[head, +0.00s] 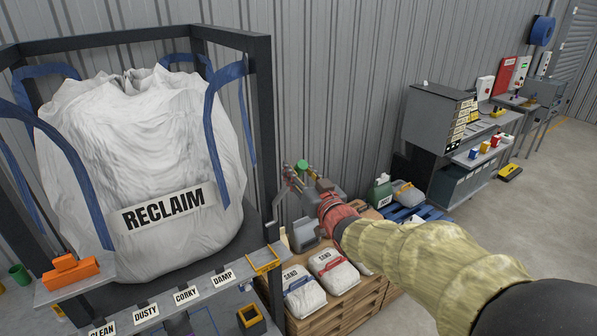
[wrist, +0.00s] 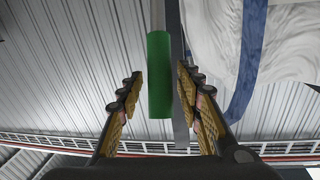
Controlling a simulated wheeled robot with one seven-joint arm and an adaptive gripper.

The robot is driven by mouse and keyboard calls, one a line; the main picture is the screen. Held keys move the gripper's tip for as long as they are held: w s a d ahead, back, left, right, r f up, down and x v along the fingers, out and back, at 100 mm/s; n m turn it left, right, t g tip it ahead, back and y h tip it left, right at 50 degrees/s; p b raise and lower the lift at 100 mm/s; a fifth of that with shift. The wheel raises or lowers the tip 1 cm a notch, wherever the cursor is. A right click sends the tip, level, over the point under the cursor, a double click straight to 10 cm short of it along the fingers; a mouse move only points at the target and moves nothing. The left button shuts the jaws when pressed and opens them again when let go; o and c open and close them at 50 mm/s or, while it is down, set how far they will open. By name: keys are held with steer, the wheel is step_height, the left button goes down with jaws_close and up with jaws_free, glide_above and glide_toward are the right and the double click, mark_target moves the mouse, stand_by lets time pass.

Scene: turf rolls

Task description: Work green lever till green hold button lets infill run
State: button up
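The green lever grip (wrist: 159,75) is an upright green cylinder in the wrist view. A flat grey bar (wrist: 179,85) runs beside its right side. My gripper (wrist: 158,88) is open, with one finger on each side of the grip and bar. There is a clear gap between the left finger and the grip; the right finger is close to the bar. In the head view the green grip (head: 302,165) shows at the tip of my gripper (head: 296,179), beside the bag frame's right post. I cannot make out a green hold button.
A white RECLAIM bag (head: 150,150) hangs in a dark frame (head: 262,110) on the left. Sand bags (head: 334,270) lie on a pallet below my arm. A workbench (head: 478,158) stands along the corrugated wall at right.

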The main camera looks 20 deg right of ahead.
jaws_close()
stand_by(0.7)
